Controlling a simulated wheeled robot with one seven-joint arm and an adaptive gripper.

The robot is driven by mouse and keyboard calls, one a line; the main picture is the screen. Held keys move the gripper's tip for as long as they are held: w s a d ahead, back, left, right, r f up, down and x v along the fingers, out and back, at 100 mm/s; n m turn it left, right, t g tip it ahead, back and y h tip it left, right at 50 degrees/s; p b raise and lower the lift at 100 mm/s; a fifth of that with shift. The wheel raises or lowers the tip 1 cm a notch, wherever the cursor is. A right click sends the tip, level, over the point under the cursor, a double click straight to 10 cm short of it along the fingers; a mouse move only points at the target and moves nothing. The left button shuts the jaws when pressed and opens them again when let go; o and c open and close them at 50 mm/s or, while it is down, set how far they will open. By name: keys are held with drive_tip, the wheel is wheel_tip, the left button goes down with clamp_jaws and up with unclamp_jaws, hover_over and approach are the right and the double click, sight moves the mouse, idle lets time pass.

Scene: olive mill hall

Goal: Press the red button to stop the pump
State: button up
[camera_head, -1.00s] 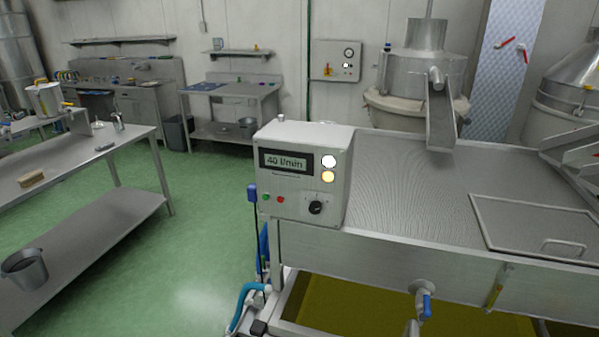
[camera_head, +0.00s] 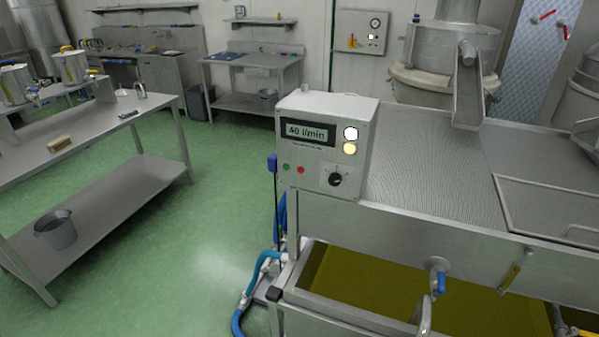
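The red button (camera_head: 300,170) is a small round button low on the front of a grey control box (camera_head: 325,152). A green button (camera_head: 286,167) sits just left of it, and a black rotary knob (camera_head: 335,180) sits to its right. The display (camera_head: 307,133) above reads 40 l/min. A white lamp (camera_head: 351,133) and a yellow-orange lamp (camera_head: 349,149) are at the right of the display. My gripper is not in view.
The box stands on the left end of a steel machine (camera_head: 420,165) above an olive-coloured tank (camera_head: 390,295). Blue hoses (camera_head: 262,268) run down its left side. A steel table (camera_head: 100,135) with a bucket (camera_head: 55,230) stands left. Green floor (camera_head: 190,235) between is clear.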

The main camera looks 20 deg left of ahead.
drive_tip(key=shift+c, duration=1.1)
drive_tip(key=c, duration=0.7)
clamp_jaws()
